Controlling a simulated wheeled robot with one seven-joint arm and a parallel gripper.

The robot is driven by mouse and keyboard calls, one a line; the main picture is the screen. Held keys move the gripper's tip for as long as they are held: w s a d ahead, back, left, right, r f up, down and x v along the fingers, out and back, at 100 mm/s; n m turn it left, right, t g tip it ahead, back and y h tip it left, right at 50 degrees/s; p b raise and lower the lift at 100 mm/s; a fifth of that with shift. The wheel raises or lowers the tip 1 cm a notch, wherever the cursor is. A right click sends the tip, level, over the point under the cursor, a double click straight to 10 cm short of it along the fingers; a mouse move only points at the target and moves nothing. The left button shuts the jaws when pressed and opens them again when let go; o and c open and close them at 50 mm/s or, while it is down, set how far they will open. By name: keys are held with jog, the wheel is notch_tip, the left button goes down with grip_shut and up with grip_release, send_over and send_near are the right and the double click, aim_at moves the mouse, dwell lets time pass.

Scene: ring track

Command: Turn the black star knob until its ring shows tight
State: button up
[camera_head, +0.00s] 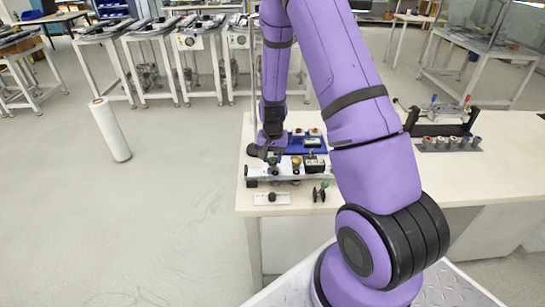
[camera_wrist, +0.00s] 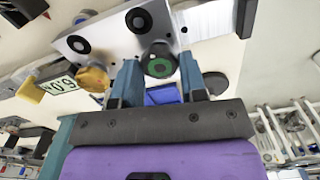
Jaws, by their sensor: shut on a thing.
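The black star knob (camera_wrist: 160,63) sits on a pale metal block (camera_wrist: 105,38) in the wrist view and faces the camera. Its ring shows green. My gripper (camera_wrist: 160,78) has one blue-grey finger on each side of the knob and is shut on it. In the head view, my gripper (camera_head: 268,153) is at the left end of the table, over the pale block (camera_head: 262,172). The fingertips and knob are small and partly hidden there.
A yellow knob (camera_wrist: 95,78) and a small display (camera_wrist: 57,84) are beside the gripper. A blue tray (camera_head: 318,150) lies behind the block. A white plate (camera_head: 262,201) and a small dark part (camera_head: 319,192) lie in front.

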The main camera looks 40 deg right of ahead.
aim_at(273, 160)
jog(key=shift+w+m, duration=0.1)
jog(key=shift+m, duration=0.4)
jog(key=o, duration=0.9)
jog(key=shift+o, duration=0.2)
jog(key=shift+r, duration=0.1)
notch_tip(273, 160, up, 11)
dwell(0.4)
